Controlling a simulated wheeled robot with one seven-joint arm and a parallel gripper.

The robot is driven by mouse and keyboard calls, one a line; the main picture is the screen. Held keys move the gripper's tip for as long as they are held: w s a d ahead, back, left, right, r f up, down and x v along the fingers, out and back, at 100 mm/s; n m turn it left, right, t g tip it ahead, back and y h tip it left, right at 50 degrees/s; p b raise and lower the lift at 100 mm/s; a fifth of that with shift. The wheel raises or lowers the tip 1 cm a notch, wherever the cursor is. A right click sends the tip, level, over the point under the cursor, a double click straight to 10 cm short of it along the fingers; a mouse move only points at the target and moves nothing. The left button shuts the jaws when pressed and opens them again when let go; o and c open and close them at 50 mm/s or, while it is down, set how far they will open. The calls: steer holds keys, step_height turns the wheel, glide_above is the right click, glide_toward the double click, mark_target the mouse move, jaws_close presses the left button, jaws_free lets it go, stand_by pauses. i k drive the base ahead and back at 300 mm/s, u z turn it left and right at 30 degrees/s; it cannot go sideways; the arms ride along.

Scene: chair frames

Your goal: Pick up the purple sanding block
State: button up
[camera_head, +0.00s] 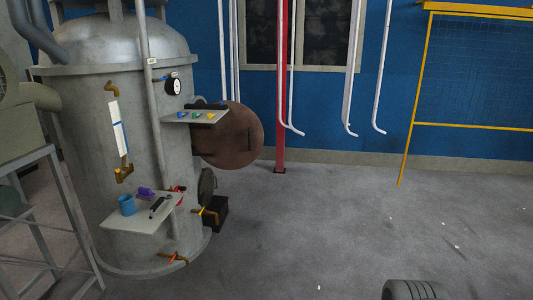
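The purple sanding block (146,192) is small in the head view. It lies on the lower grey shelf (125,222) at the front of the large grey tank, toward the shelf's back edge. A blue cup (127,205) stands to its left and nearer. A dark tool (160,206) lies to its right and nearer. A small red item (179,190) is further right, close to the tank's pipe. I see no gripper in this view, so its state and its place relative to the block are not shown.
A second shelf (198,117) above holds several small coloured items. A vertical pipe (150,110) runs down the tank front beside the lower shelf. A metal stand (62,210) is at left. A dark ribbed round object (412,290) is cut off at the bottom. The floor (330,230) at right is mostly clear.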

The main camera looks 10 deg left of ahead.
mark_target(145, 194)
steer(key=u, duration=0.35)
steer(key=i, duration=1.8)
steer(key=u, duration=1.75)
steer(key=i, duration=1.35)
steer(key=u, duration=0.85)
